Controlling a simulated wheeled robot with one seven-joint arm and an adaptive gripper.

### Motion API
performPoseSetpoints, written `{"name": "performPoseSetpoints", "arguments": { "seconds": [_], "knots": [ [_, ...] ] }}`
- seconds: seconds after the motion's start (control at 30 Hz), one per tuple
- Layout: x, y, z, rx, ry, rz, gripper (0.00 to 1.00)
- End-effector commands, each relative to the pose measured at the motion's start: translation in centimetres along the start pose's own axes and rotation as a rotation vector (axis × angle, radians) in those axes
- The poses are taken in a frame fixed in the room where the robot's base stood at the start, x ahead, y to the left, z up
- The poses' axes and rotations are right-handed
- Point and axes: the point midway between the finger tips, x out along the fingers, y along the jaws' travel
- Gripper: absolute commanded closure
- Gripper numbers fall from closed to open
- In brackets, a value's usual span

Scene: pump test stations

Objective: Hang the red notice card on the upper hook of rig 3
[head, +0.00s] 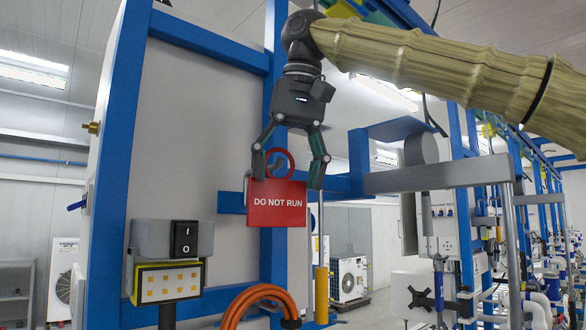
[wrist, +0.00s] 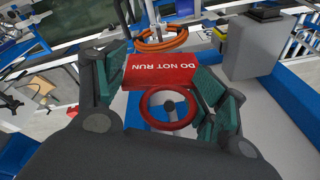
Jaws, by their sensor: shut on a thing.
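The red notice card (head: 276,204) reads "DO NOT RUN" and has a red ring (head: 290,163) at its top. My gripper (head: 288,170) points down and is shut on the card, with one finger at each side. In the wrist view the card (wrist: 155,70) lies between the teal finger pads, and a dark round peg end (wrist: 169,105) shows inside the ring (wrist: 145,112). I cannot tell whether the ring is around the peg or only in line with it. A grey bent piece (head: 247,180) shows at the card's left edge. No rig number is readable.
Behind the card stand a blue frame post (head: 272,250) and a blue crossbar (head: 231,203). A switch box (head: 172,238) with a lamp panel (head: 168,283) is at lower left. An orange hose (head: 258,293) hangs below. A grey beam (head: 440,176) is at right.

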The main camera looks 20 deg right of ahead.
Motion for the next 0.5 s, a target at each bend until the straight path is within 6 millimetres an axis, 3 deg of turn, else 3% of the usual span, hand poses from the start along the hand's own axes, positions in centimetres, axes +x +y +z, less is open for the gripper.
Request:
{"name": "performPoseSetpoints", "arguments": {
  "seconds": [0.5],
  "knots": [
    [0.6,-1.1,-2.1,0.001,-0.001,0.0,0.54]
  ]
}}
